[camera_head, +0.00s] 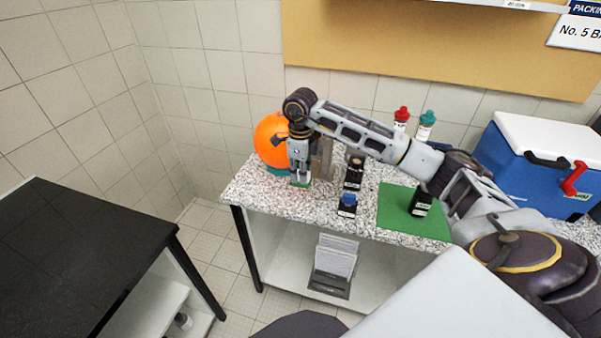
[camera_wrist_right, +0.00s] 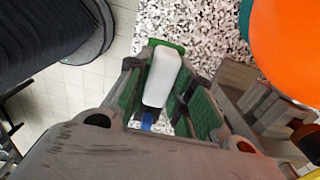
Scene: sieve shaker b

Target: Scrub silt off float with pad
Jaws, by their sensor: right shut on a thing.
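The orange float (camera_head: 268,150) is a large ball at the left end of the speckled counter, resting on a teal ring (camera_head: 277,171). It also fills the upper right of the right wrist view (camera_wrist_right: 285,40). My right gripper (camera_head: 300,179) points down just right of the float. It is shut on a white pad with a green face (camera_wrist_right: 161,78), held between its green-lined fingers. The pad's green face points down near the counter, apart from the float in the wrist view. I cannot make out silt on the float. My left gripper is not in view.
A grey-brown block (camera_head: 326,160) stands close right of the gripper. Small dark containers (camera_head: 354,172) stand farther right, one on a green mat (camera_head: 393,216). Capped bottles (camera_head: 426,131) stand behind my arm. A blue cooler (camera_head: 533,165) is right. A dark table (camera_head: 80,255) stands left across a gap.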

